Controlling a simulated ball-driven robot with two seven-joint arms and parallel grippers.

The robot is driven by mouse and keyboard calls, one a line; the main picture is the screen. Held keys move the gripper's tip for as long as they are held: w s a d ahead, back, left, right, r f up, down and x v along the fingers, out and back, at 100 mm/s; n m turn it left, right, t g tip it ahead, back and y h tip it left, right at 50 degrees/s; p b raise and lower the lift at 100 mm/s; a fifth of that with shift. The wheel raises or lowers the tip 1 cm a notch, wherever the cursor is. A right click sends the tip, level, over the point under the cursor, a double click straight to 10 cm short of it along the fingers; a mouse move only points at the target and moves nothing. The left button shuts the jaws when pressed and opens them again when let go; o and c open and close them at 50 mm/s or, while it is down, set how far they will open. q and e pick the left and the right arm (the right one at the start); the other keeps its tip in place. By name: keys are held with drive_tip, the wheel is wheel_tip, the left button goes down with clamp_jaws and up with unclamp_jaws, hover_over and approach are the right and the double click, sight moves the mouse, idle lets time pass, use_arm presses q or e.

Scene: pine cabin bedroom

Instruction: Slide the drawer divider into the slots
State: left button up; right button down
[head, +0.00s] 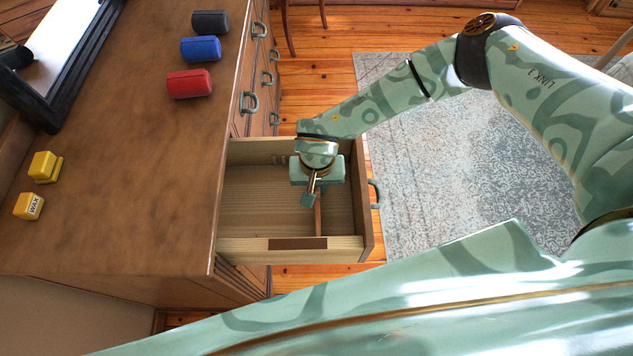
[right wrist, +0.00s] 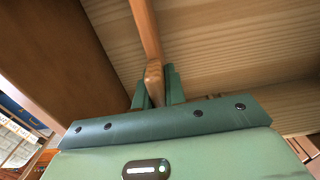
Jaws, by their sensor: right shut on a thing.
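The open drawer (head: 240,243) juts out of a brown wooden dresser, its pale floor bare. My right gripper (head: 312,197) is over the drawer, shut on the drawer divider (head: 319,222), a thin brown board. The divider runs lengthwise toward the drawer's near side wall; my gripper and wrist hide its far part. In the right wrist view the divider (right wrist: 146,30) stands between the green fingers (right wrist: 157,92), above the ribbed drawer floor. Small slot marks (head: 283,158) show on the far side wall. I cannot tell whether the divider's ends sit in slots. My left gripper is out of view.
The dresser top (head: 130,150) holds black (head: 210,22), blue (head: 201,49) and red (head: 189,83) rolls, two yellow wax blocks (head: 29,206) and a black-framed mirror (head: 75,60). A dark strip (head: 298,243) lies on the near drawer wall. A grey rug (head: 410,170) covers the floor at right.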

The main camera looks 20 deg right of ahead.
drive_tip(key=c, duration=1.4)
unclamp_jaws()
drive_tip(key=shift+o, duration=0.2)
wheel_tip(320, 180, up, 16)
drive_tip(key=p, duration=0.3)
drive_tip(key=shift+r, duration=0.1)
